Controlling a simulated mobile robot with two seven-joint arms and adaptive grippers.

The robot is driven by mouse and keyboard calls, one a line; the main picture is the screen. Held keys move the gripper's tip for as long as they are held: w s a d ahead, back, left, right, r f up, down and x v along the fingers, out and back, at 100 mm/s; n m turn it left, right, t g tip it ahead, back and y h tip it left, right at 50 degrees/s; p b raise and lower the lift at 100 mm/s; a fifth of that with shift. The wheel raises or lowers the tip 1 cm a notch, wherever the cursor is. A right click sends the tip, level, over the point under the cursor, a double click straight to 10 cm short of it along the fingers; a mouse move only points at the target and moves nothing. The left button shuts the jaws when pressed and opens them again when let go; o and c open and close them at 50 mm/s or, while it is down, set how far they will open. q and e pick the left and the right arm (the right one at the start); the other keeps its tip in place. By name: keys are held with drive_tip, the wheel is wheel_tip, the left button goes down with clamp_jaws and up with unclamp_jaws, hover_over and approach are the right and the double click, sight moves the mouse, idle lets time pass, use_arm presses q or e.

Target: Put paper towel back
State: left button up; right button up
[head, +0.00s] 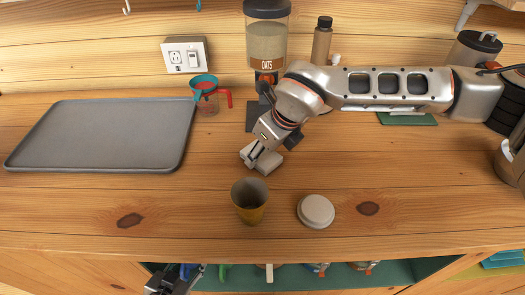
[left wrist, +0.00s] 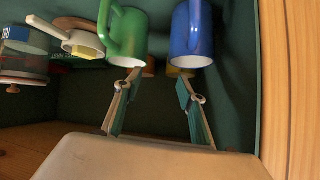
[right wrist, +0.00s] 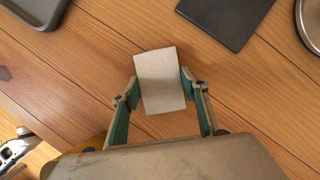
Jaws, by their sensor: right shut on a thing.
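A small white folded paper towel (head: 262,158) is at the middle of the wooden counter, under my right gripper (head: 262,152). In the right wrist view the paper towel (right wrist: 160,80) sits between the two fingers of my right gripper (right wrist: 160,90), which touch its sides. The head view does not clearly show whether it is lifted off the counter. My left gripper (head: 175,280) is low, below the counter's front edge. In the left wrist view my left gripper (left wrist: 160,85) is open and empty, below a green mug (left wrist: 124,35) and a blue mug (left wrist: 192,35).
A brown cup (head: 249,203) and a round white lid (head: 316,211) stand in front of the towel. A grey tray (head: 105,135) lies left, a measuring cup (head: 206,97) beside it. An oats dispenser (head: 267,40) is behind. An open shelf (head: 400,275) is under the counter.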

drive_tip(key=o, duration=1.1)
drive_tip(key=shift+c, duration=0.2)
drive_tip(key=shift+r, duration=0.1)
drive_tip(key=shift+d+r, duration=0.1)
drive_tip(key=shift+r, duration=0.25)
drive_tip(key=p+v, duration=0.2)
drive_tip(key=v, duration=0.9)
drive_tip(key=shift+p, duration=0.3)
drive_tip(key=shift+s, duration=0.15)
